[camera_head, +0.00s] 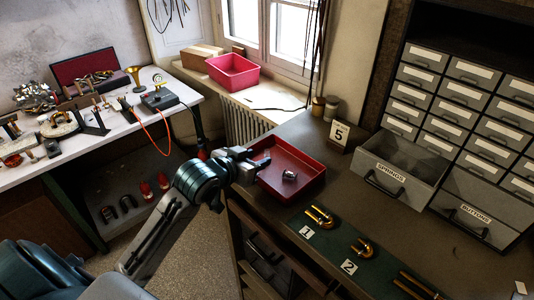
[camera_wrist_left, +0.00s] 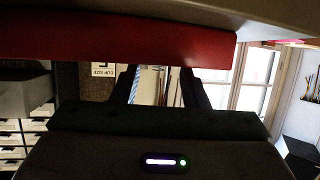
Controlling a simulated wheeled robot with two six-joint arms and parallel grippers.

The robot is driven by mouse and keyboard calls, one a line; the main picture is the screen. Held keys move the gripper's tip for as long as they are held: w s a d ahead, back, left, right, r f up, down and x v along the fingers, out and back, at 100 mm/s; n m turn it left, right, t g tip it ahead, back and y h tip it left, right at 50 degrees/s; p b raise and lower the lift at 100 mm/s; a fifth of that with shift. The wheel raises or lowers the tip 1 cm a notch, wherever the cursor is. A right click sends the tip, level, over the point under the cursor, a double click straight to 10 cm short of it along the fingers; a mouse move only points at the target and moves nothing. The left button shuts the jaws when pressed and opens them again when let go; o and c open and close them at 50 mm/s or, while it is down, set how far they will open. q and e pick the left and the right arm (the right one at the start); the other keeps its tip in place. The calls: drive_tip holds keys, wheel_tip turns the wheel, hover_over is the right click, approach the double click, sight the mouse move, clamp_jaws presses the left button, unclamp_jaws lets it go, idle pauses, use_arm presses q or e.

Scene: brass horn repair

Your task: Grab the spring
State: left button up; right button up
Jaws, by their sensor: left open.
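A small silvery metal piece (camera_head: 289,176) lies in the red tray (camera_head: 308,187); I cannot tell whether it is a spring. A drawer labelled SPRINGS (camera_head: 384,171) stands pulled out at the right, and no spring can be made out inside it. My left gripper (camera_head: 262,160) is at the tray's left side, left of the silvery piece and apart from it. In the left wrist view my left gripper (camera_wrist_left: 160,85) has its two dark fingers apart with nothing between them. The red tray's edge (camera_wrist_left: 120,42) crosses that view above them. My right gripper is not in view.
A number 5 card (camera_head: 339,133) stands behind the tray. Brass tubes (camera_head: 319,217) lie on a green mat (camera_head: 340,250) in front. A drawer cabinet (camera_head: 465,120) rises at the right. A cluttered white bench (camera_head: 180,95) is at the left.

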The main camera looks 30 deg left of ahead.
sight(266, 155)
use_arm(q)
drive_tip(key=p+x, duration=0.1)
drive_tip(key=x, duration=0.2)
drive_tip(key=shift+w+d+p, duration=0.1)
drive_tip(key=shift+w+p, duration=0.1)
drive_tip(key=shift+p, duration=0.2)
drive_tip(key=shift+w+d+f, duration=0.1)
drive_tip(key=shift+w+f, duration=0.15)
drive_tip(key=shift+w, duration=0.15)
drive_tip(key=c, duration=0.4)
clamp_jaws()
